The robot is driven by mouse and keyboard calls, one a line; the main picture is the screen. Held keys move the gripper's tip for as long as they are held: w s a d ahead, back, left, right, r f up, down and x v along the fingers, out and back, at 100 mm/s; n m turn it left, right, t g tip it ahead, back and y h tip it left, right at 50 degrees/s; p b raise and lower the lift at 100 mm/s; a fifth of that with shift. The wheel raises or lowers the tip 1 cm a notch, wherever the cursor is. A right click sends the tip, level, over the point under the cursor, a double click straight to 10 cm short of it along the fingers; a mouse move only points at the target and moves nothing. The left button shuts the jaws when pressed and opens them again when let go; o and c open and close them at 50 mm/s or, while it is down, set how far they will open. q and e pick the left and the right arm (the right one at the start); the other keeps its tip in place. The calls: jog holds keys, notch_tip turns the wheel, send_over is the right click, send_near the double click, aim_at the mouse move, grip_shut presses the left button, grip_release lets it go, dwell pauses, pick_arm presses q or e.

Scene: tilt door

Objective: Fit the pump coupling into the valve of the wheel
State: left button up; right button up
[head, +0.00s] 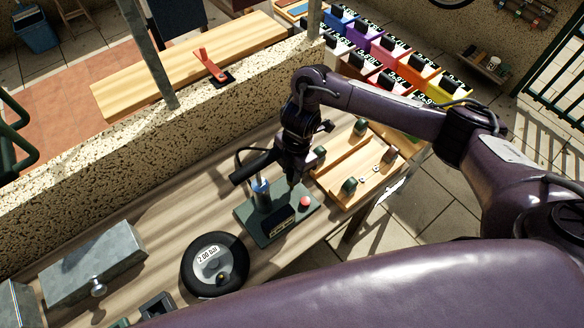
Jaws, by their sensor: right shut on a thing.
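The wheel (187,272) lies flat on the workbench, a black tyre around a light hub that reads 2.00 bar. A small spot near the hub's lower edge may be its valve; it is too small to be sure. The pump (261,196) stands beyond the wheel on a green base, with a blue and silver cylinder, a black handle, a dark display and a red button. My right gripper (292,180) is above the pump base, beside the cylinder. It is shut on what seems to be the pump coupling, mostly hidden by the dark fingers. My left gripper is out of view.
A wooden tray (345,167) with green and brown pieces stands right of the pump. A grey metal box (95,265) lies at the left of the workbench (165,228). A speckled wall runs behind. Coloured bins (383,48) stand beyond. Bare bench lies between box and wheel.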

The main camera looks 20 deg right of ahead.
jog(key=shift+f+b, duration=1.15)
jog(key=shift+f, duration=0.75)
jog(key=o, duration=1)
jog(key=shift+o, duration=0.2)
